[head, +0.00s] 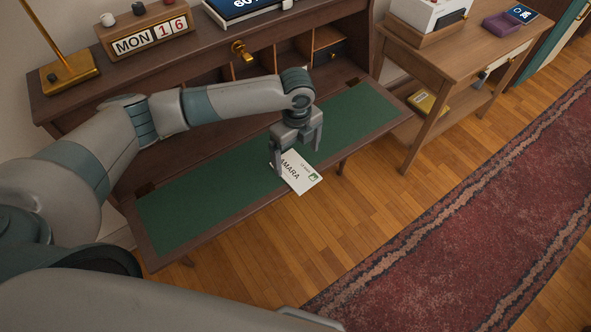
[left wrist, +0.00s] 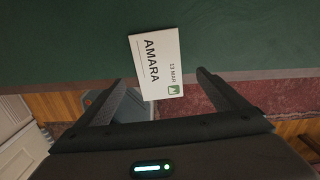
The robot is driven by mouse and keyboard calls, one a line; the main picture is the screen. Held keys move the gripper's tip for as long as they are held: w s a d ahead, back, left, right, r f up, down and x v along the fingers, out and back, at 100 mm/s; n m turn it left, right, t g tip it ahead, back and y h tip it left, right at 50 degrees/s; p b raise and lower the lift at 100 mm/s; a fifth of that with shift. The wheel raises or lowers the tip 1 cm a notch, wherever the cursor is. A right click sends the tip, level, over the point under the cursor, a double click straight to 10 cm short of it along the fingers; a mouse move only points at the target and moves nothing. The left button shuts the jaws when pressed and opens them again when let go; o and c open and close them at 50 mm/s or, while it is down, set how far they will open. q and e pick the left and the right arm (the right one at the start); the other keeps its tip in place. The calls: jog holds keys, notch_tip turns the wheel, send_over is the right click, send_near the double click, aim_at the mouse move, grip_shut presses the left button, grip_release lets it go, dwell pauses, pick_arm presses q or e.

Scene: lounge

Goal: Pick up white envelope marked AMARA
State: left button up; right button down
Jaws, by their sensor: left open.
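The white envelope (head: 301,174) marked AMARA lies on the green writing surface (head: 200,197) of the fold-down desk. Part of it sticks out past the front edge of the desk. My left gripper (head: 299,160) is over the envelope in the head view and hides part of it. In the left wrist view, the envelope (left wrist: 158,64) shows ahead of the two spread fingers (left wrist: 162,88), with its near end between their tips. The left gripper is open and holds nothing. My right gripper does not show in either view.
A calendar block (head: 146,37) and a brass lamp base (head: 69,72) stand on the desk's top. A side table (head: 462,45) stands to the right, with a yellow box (head: 427,103) on its lower shelf. A red rug (head: 470,215) lies on the wooden floor.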

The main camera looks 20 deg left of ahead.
aim_at(295, 171)
pick_arm(q)
jog(key=shift+s+a+f+p, duration=0.1)
jog(key=shift+f+p, duration=0.4)
jog(key=shift+f, duration=0.15)
notch_tip(295, 171, down, 3)
jog(key=shift+p, duration=0.55)
jog(key=shift+f, duration=0.4)
jog(key=shift+c, duration=0.3)
jog(key=c, duration=1.1)
jog(key=shift+r, duration=0.15)
